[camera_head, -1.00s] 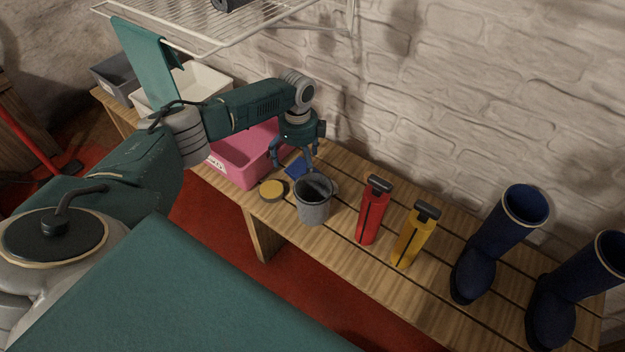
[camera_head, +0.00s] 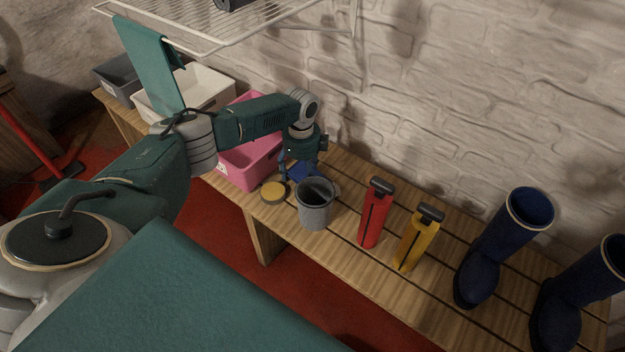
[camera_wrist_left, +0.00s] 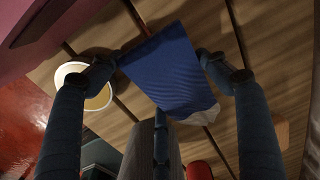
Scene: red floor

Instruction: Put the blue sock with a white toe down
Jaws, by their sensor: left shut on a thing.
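The blue sock (camera_head: 303,173) lies at bench level, between the pink bin and the grey cup. In the left wrist view the sock (camera_wrist_left: 172,75) shows as a flat blue piece with its white toe (camera_wrist_left: 207,114) at the lower right. My left gripper (camera_head: 299,172) is down at the sock from above. Whether the sock's underside touches the slats is hard to tell. My right gripper is in neither view.
A wire shelf (camera_head: 230,30) hangs above. A brick wall stands behind.

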